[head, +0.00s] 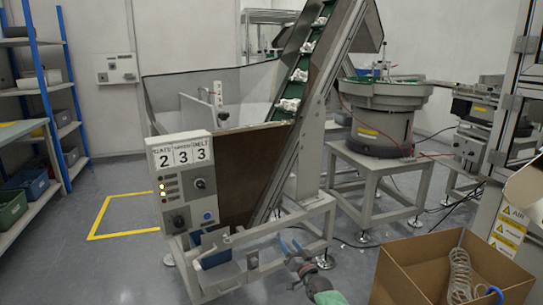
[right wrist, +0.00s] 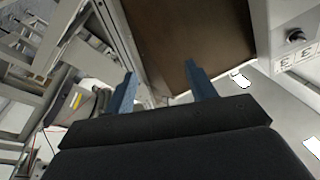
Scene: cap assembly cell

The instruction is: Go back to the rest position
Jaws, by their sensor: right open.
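My right gripper (head: 291,246) shows at the bottom centre of the head view, in front of the lower frame of the conveyor machine. In the right wrist view its two blue fingers (right wrist: 161,84) stand apart with nothing between them. Beyond the fingers are the machine's brown panel (right wrist: 190,40) and its pale frame. My left gripper is not in the head view.
The control panel (head: 184,180) reading 2 3 3 and a blue bin (head: 214,246) are left of my right gripper. A cardboard box (head: 408,285) with a clear coiled hose (head: 460,272) stands close on the right. The inclined conveyor (head: 300,75) rises behind. Floor is free at left.

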